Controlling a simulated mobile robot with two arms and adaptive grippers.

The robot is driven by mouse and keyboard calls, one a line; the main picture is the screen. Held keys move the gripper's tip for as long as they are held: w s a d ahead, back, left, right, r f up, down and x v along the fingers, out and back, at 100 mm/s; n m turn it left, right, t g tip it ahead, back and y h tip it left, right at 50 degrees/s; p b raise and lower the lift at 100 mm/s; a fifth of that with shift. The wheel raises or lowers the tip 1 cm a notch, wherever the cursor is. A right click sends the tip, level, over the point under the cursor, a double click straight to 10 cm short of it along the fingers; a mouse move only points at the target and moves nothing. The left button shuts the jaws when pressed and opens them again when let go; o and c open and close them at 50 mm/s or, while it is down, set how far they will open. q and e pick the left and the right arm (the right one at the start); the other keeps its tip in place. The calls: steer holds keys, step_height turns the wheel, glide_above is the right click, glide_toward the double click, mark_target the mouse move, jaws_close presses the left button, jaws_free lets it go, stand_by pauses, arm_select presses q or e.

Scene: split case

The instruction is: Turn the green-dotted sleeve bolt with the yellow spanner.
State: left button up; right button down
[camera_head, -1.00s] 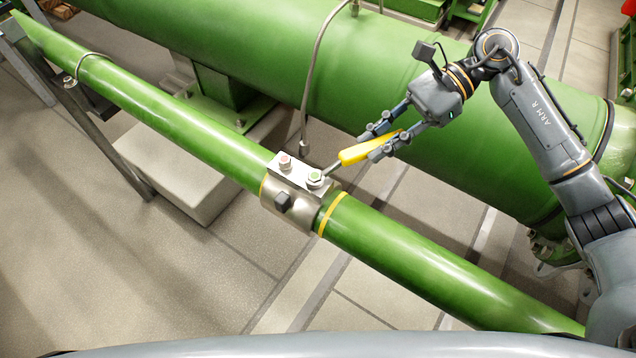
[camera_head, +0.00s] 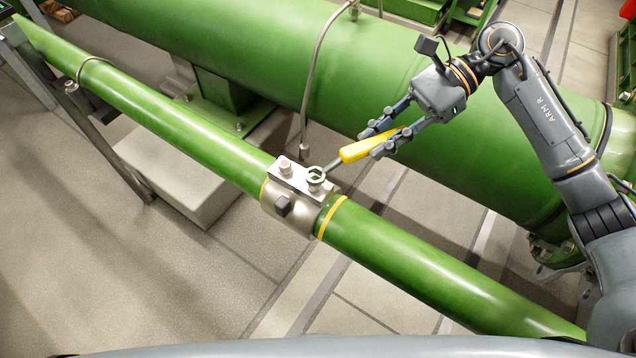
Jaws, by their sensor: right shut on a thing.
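The sleeve (camera_head: 290,207) is a metal clamp around the thin green pipe (camera_head: 400,250), with a flat top plate carrying two bolts. The green-dotted bolt (camera_head: 315,187) is the right one, partly covered by the spanner's head. A pink-dotted bolt (camera_head: 285,164) stands to its left. My right gripper (camera_head: 372,142) is shut on the yellow handle of the spanner (camera_head: 362,149). The spanner's ring end lies over the green-dotted bolt and looks slightly above its head; I cannot tell whether it touches. My left gripper is not in view.
A large green pipe (camera_head: 250,50) runs behind the sleeve, beneath my right arm. A thin grey hose (camera_head: 312,75) hangs down just behind the sleeve. A pale block (camera_head: 170,170) stands on the floor at the left. The floor in front of the thin pipe is clear.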

steer(key=shift+r+p, duration=0.8)
steer(key=shift+r, duration=1.7)
steer(key=shift+f, duration=0.1)
